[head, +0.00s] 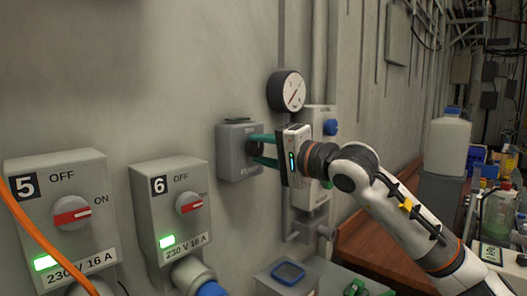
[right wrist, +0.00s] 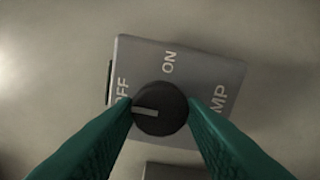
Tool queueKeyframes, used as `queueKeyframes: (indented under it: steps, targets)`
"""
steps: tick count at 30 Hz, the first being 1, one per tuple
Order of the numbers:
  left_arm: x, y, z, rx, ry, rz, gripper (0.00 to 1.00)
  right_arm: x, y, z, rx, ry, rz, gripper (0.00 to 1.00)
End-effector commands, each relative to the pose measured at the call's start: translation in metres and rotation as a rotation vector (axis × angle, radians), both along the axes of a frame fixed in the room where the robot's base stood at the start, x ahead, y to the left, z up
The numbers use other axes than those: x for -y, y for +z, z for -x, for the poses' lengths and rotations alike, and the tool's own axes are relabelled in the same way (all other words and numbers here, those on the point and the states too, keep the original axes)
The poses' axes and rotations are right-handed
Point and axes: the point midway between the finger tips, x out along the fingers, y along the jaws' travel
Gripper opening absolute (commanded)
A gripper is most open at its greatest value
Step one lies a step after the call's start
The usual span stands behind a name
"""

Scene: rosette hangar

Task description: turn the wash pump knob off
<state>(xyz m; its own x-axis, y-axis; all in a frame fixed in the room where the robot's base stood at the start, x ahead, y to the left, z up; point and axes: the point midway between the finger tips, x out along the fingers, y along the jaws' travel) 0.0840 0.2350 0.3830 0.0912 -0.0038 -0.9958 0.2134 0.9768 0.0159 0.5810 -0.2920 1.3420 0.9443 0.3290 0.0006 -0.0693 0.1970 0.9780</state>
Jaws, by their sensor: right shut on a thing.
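The wash pump box (head: 228,140) is a grey switch box on the wall in the middle of the head view. Its round black knob (right wrist: 160,118) shows in the right wrist view, with a pale pointer line aimed left, toward the OFF side of the box (right wrist: 205,70). The ON label is at the top of that view. My right gripper (head: 256,148) is shut on the knob, with a green finger on each side; it also shows in the right wrist view (right wrist: 160,108). The left finger covers part of the OFF lettering. My left gripper is not in view.
Switch boxes 5 (head: 60,175) and 6 (head: 150,195), with red knobs and green lights, are on the wall at left. An orange cable (head: 40,238) crosses box 5. A gauge (head: 287,91) is above the pump box, and a panel with a blue knob (head: 330,127) is behind my gripper.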

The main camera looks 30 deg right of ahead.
Motion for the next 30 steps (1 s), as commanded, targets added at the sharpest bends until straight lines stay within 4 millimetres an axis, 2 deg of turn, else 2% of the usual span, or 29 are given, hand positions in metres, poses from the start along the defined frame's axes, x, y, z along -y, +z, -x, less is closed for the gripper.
queueKeyframes:
  steps: [8,9,13,23,26,30]
  targets:
    - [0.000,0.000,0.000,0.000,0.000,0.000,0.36,-0.001,-0.002,0.000,-0.003,0.001,0.004,0.15]
    - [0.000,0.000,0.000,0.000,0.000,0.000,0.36,-0.001,-0.002,0.000,-0.003,0.001,0.004,0.39]
    - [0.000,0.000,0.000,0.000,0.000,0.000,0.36,-0.001,-0.001,0.000,-0.003,0.001,0.003,0.59]
    - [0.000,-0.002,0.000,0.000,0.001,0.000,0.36,0.001,-0.001,0.003,0.000,0.000,0.002,0.59]
    - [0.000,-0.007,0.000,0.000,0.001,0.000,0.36,0.005,-0.003,0.012,-0.001,-0.001,0.003,0.59]
    - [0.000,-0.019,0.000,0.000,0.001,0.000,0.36,0.014,-0.005,0.037,0.001,-0.004,0.005,0.59]
